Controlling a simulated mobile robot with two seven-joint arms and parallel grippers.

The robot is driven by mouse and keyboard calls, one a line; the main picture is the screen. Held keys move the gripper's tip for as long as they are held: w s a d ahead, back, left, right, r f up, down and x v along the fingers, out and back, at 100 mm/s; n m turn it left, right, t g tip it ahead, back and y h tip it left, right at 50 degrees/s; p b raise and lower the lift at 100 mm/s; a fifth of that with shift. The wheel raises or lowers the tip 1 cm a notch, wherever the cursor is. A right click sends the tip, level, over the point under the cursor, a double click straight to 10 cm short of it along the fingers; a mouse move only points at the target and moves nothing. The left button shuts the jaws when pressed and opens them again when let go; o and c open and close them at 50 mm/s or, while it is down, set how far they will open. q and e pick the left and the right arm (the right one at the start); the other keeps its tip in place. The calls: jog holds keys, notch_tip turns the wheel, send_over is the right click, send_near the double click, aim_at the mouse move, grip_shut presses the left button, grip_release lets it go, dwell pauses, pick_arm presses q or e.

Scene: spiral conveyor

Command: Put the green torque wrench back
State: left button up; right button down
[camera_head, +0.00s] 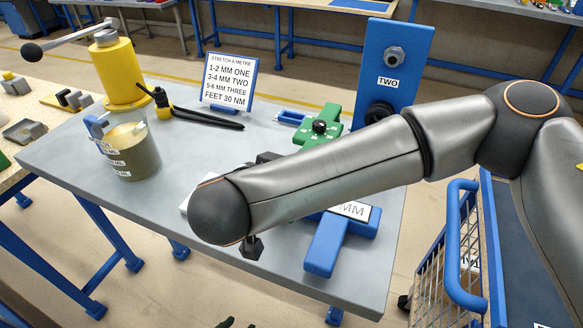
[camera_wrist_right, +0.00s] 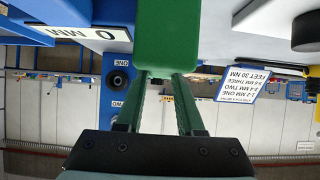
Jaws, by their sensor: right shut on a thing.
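A green tool with a black knob and white markings (camera_head: 322,128), apparently the green torque wrench, shows at the table's far right side, in front of the blue panel. Its near end is hidden by my right forearm. In the right wrist view my right gripper (camera_wrist_right: 163,85) is shut on a green block-like part (camera_wrist_right: 168,35), which appears to be this tool. In the head view that gripper is mostly hidden behind my arm. At the bottom edge, two dark fingertips of my left gripper (camera_head: 239,324) show apart, with nothing seen between them.
A blue panel (camera_head: 402,55) labelled TWO stands behind. A blue tool marked MM (camera_head: 335,243) lies at the right front of the table (camera_head: 75,150). A blue cart (camera_head: 462,240) is right.

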jog(key=shift+f+b, duration=0.6)
jog(key=shift+b, duration=0.05)
jog(key=shift+c, duration=2.2)
grip_release()
jog(key=v, duration=1.2)
jog(key=shift+s+r+p, duration=0.15)
jog(key=shift+s+p, duration=0.05)
jog(key=shift+p, duration=0.1)
